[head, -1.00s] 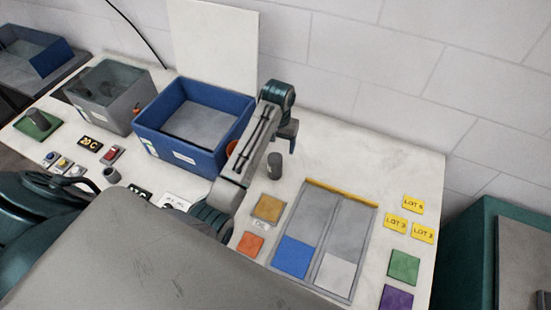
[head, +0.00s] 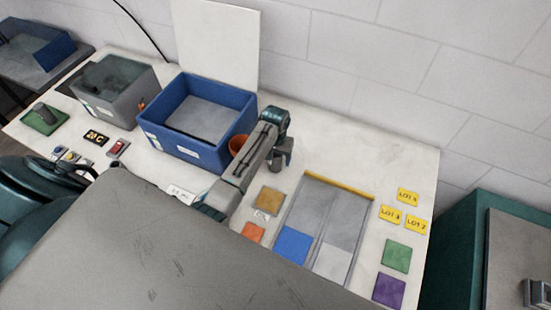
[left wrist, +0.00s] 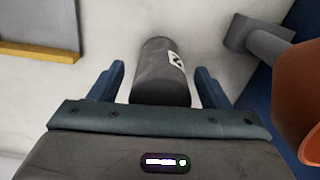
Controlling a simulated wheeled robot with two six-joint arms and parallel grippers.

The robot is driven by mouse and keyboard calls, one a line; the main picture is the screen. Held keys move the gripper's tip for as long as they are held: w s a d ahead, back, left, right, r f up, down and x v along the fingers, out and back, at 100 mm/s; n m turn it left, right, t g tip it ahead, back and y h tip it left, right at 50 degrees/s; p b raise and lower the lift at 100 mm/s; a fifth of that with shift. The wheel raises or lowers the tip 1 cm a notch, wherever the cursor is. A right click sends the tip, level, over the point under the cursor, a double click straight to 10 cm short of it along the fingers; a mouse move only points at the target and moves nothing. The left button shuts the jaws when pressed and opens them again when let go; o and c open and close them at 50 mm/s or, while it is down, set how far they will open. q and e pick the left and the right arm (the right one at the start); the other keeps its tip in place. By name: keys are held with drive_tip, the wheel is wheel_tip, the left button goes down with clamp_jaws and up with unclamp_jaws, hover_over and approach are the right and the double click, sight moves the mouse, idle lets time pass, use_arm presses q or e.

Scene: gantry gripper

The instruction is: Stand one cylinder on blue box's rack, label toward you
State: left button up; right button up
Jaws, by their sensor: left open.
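A dark grey cylinder (left wrist: 160,75) with a white label showing a black mark lies between the fingers of my left gripper (left wrist: 160,70) in the left wrist view. The fingers are open, with gaps on both sides. In the head view my left gripper (head: 282,162) is low over the table, right of the blue box (head: 183,145), and mostly hides this cylinder. The grey rack panel (head: 312,205) has two lanes, one with a blue square (head: 292,245) and one with a pale square (head: 333,262). Another dark cylinder (head: 44,112) is on a green pad. My right gripper is not in view.
An orange cup (head: 238,146) is beside the blue box and close to my left gripper in the left wrist view (left wrist: 300,100). A yellow bar (head: 340,187) edges the rack's far end. A grey bin (head: 112,92) stands left. Yellow lot cards (head: 405,210) lie right.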

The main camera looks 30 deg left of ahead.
use_arm(q)
drive_tip(key=shift+r, duration=0.1)
drive_tip(key=c, duration=1.5)
